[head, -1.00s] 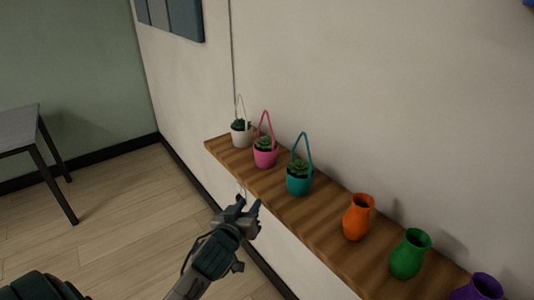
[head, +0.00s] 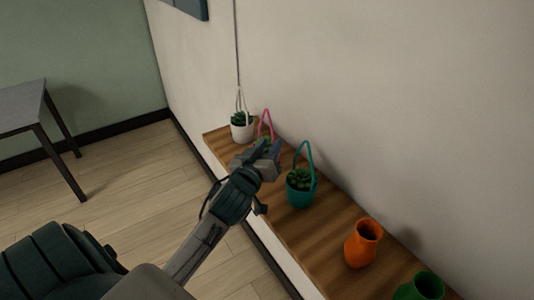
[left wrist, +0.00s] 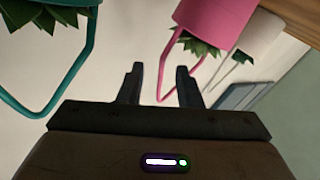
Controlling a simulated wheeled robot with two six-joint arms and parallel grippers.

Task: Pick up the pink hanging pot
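The pink hanging pot is mostly hidden behind my left gripper (head: 266,150) in the head view; the top of its pink handle (head: 265,113) shows above it. In the left wrist view, the pink pot (left wrist: 212,22) is upside down at the top, with green leaves and its looped handle hanging into the picture. My left gripper (left wrist: 159,82) is open there. One side of the pink handle (left wrist: 166,68) shows in the gap between the fingers; I cannot tell whether it is truly between them. My right gripper is not in view.
A white pot (head: 241,131) stands left of the pink one, a teal pot (head: 300,191) with a handle right of it. Orange (head: 362,247) and green (head: 420,287) vases stand further along the wooden shelf (head: 320,228). A wall runs behind. A table (head: 22,108) stands far left.

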